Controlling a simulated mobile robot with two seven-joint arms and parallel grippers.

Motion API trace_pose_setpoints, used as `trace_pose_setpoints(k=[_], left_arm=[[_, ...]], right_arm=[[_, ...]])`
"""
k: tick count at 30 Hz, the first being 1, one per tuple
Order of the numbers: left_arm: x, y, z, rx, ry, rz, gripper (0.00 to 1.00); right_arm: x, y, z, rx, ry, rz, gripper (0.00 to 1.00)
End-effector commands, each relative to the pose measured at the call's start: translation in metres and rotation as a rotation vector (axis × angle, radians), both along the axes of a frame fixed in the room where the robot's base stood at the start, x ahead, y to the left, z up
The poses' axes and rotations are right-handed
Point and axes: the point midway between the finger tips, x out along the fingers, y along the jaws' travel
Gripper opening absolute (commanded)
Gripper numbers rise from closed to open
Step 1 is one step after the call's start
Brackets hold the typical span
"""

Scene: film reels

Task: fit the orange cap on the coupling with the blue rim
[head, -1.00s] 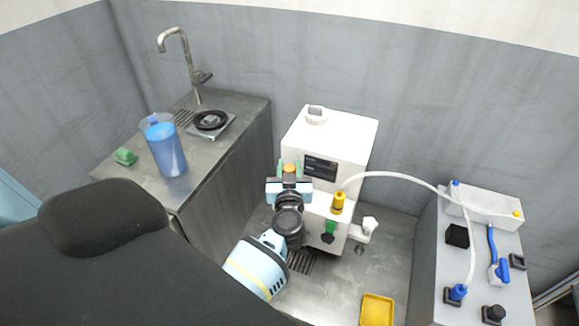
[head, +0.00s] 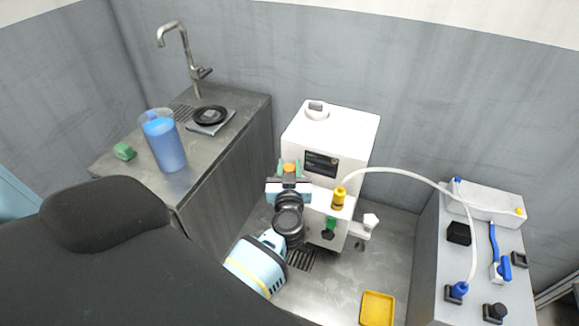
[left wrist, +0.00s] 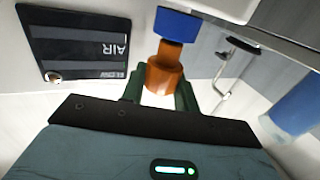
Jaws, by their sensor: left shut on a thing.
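My left gripper (head: 289,168) is at the front of the white machine, its two green fingers shut on the orange cap (head: 290,167). In the left wrist view the orange cap (left wrist: 162,76) sits between the fingertips (left wrist: 160,92), with its narrower end pointing to the blue rim of the coupling (left wrist: 178,24). That narrow end meets the blue rim in the picture; I cannot tell whether it is seated inside or only in line with it. The coupling is not clear in the head view, hidden behind my gripper. My right gripper is not in view.
The white machine (head: 345,135) has a yellow fitting (head: 339,198) with a white hose and a green fitting (head: 329,223). A yellow tray (head: 377,308) lies on the counter. A blue jug (head: 163,145) and green block (head: 124,151) stand by the sink.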

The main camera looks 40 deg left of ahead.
Motion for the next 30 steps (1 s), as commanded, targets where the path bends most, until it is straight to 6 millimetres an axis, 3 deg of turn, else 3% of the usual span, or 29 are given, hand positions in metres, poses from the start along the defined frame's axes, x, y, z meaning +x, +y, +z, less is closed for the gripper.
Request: trace_pose_setpoints(k=[4,5,6,16,30], left_arm=[[0.000,0.000,0.001,0.001,-0.001,0.000,0.09],[0.000,0.000,0.001,0.001,-0.001,0.000,0.34],[0.000,0.000,0.001,0.001,-0.001,0.000,0.39],[-0.002,-0.001,0.001,0.000,0.000,0.000,0.39],[-0.027,-0.020,0.002,0.000,-0.001,0.000,0.39]], right_arm=[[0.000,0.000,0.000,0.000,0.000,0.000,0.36],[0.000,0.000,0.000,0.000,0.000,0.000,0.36],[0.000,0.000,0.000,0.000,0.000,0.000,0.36],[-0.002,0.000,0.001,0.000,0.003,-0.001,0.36],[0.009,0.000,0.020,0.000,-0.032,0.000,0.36]])
